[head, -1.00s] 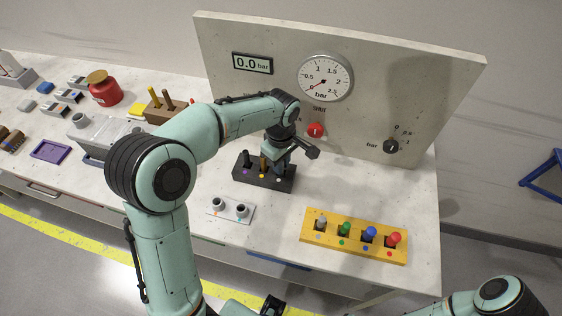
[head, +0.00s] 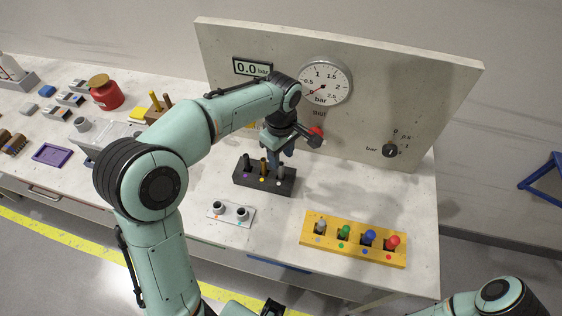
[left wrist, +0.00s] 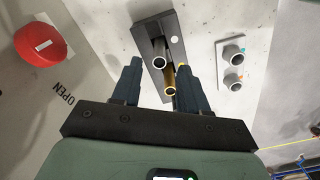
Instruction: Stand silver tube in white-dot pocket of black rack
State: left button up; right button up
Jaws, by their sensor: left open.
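The black rack (head: 250,181) stands on the bench and also shows in the left wrist view (left wrist: 146,40). The silver tube (head: 281,173) stands upright in its right-end pocket, by the white dot. In the left wrist view the tube's open round end (left wrist: 158,62) faces the camera, near the white dot (left wrist: 174,39). A brass tube (head: 263,167) stands in the middle yellow-dot pocket and a dark tube (head: 246,162) in the purple-dot pocket. My left gripper (head: 279,157) is open and empty just above the silver tube.
A white plate with two grey sockets (head: 230,213) lies in front of the rack. A yellow rack (head: 353,243) with several coloured pegs is at the front right. The gauge panel (head: 420,100) with its red knob rises close behind my left gripper.

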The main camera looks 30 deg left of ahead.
pick_arm(q)
notch_tip(320, 180, up, 6)
jog(key=shift+r+p, duration=0.2)
jog(key=shift+p, duration=0.2)
jog(key=shift+f, duration=0.1)
